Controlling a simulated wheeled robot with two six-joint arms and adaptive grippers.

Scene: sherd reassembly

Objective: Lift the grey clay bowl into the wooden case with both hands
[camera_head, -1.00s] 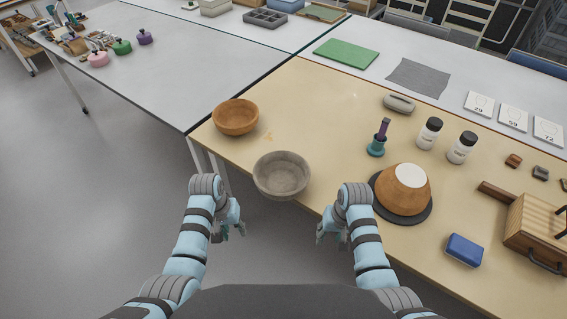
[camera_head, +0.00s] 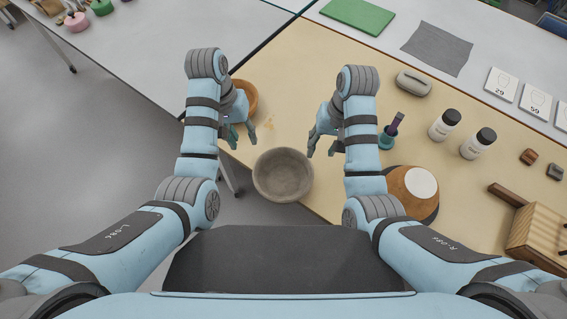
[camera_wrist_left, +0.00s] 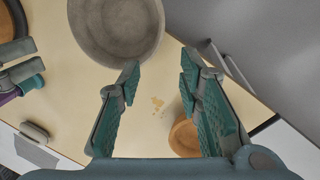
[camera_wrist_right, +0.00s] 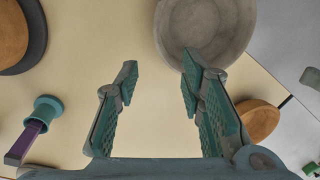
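The grey clay bowl (camera_head: 283,176) sits upright at the near edge of the tan table, between my two arms. It also shows at the top of the left wrist view (camera_wrist_left: 112,28) and of the right wrist view (camera_wrist_right: 208,28). My left gripper (camera_head: 243,140) is open and empty, above and left of the bowl. My right gripper (camera_head: 320,143) is open and empty, above and right of it. Neither visibly touches the bowl.
An orange bowl (camera_head: 246,97) is partly behind my left gripper. A brown pot with a white patch (camera_head: 405,192) is right of my right arm. A teal-based tool (camera_head: 388,138), two white jars (camera_head: 444,124) and a grey oblong object (camera_head: 413,83) stand farther back.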

